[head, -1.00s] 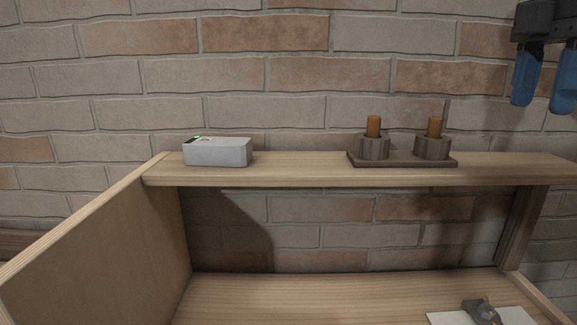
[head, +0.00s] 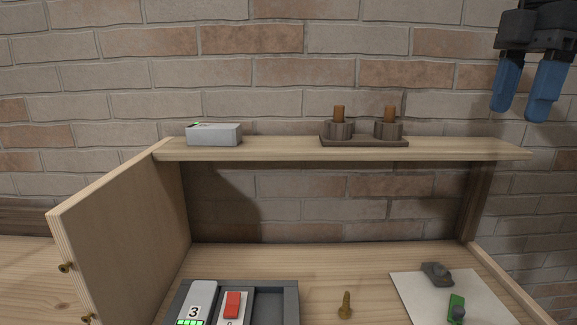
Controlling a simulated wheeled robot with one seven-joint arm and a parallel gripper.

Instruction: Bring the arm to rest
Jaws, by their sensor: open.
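My gripper (head: 527,92) hangs at the upper right of the head view, with its two blue fingers pointing down. The fingers are apart with nothing between them. It is in front of the brick wall, above the right end of the wooden shelf (head: 450,150), and touches nothing. The upper part of the arm is cut off by the frame edge.
A grey box (head: 214,134) and a dark stand with two brown pegs (head: 364,140) are on the shelf. Below are a dark tray (head: 273,288), a brass screw (head: 345,305) and a white sheet (head: 415,290) bearing small parts.

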